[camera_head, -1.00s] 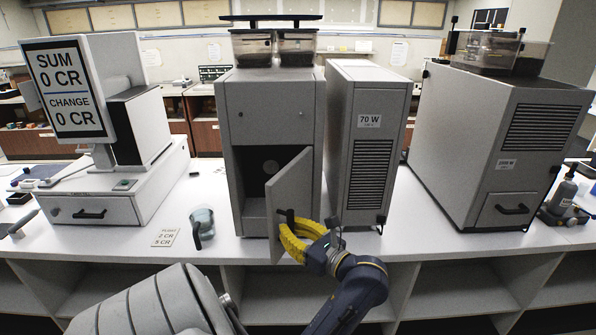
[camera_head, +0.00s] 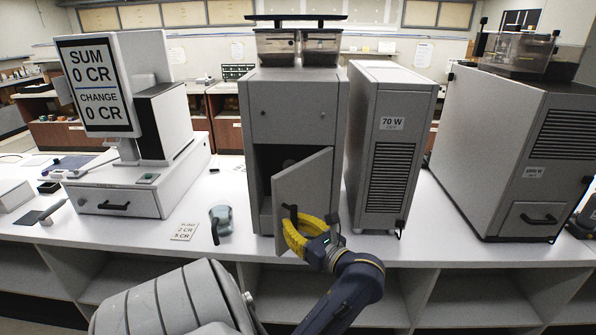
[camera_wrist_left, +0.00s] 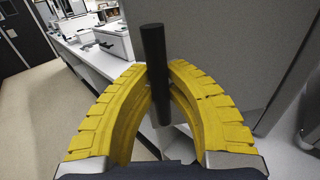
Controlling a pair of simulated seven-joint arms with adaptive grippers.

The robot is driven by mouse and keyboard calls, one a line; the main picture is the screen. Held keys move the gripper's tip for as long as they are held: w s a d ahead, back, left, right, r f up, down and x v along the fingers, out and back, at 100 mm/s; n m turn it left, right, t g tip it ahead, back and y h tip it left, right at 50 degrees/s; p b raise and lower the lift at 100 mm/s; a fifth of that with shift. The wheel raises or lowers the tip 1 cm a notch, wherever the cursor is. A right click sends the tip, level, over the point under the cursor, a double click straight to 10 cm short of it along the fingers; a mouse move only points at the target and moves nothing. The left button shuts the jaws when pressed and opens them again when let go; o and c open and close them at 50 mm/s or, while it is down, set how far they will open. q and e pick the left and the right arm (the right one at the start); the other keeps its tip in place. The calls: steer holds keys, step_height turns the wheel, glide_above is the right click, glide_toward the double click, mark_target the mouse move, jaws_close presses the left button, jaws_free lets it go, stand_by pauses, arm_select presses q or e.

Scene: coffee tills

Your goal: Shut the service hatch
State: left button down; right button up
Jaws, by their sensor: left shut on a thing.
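The service hatch (camera_head: 312,187) is a grey door low on the front of the tall grey coffee machine (camera_head: 295,105). It stands partly open, hinged on its right, with its left edge swung out towards me. A dark gap (camera_head: 264,165) shows to its left. My left gripper (camera_head: 297,230), with yellow ribbed fingers, is shut on the hatch's black handle (camera_head: 289,211). In the left wrist view the upright black handle (camera_wrist_left: 155,65) stands between the yellow fingertips (camera_wrist_left: 160,82), with the grey hatch panel (camera_wrist_left: 220,45) behind. My right gripper is not in view.
A till (camera_head: 115,200) with a price screen stands left on the white counter (camera_head: 215,187). A clear jug (camera_head: 222,218) and a price card (camera_head: 185,231) sit left of the hatch. A 70 W grey unit (camera_head: 388,150) stands close on the right, with a bigger machine (camera_head: 490,150) beyond.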

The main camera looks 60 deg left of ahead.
mark_target(280, 219)
arm_select(q)
steer(key=shift+s+a, duration=0.3)
steer(key=shift+a, duration=0.35)
steer(key=shift+s+a, duration=0.25)
steer(key=shift+a, duration=0.35)
steer(key=shift+s+a, duration=0.3)
steer(key=shift+a, duration=0.35)
steer(key=c, duration=1.8)
jaws_free()
steer(key=shift+s, duration=0.1)
steer(key=o, duration=0.4)
